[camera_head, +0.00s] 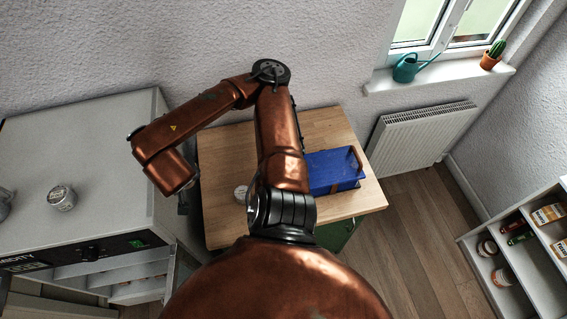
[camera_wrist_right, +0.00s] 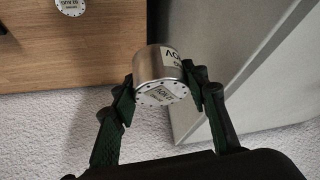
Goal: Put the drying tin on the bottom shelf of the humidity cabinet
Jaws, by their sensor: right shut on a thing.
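My right gripper (camera_wrist_right: 162,88) is shut on a small silver tin (camera_wrist_right: 158,66) with a white label and a perforated end, seen in the right wrist view. The label print is not readable enough to name it. The tin is held in the air beside a grey panel. In the head view my right arm bends over to the left, and its gripper and the held tin are mostly hidden below the wrist. The white humidity cabinet (camera_head: 85,135) stands at the left. Its front is open low down, showing shelves (camera_head: 135,287). My left gripper is not in view.
Another tin (camera_head: 241,192) is on the wooden table (camera_head: 345,205), beside a blue box (camera_head: 333,170). The cabinet's open door (camera_head: 180,272) stands between shelves and table. A shelf unit (camera_head: 535,265) is at the right.

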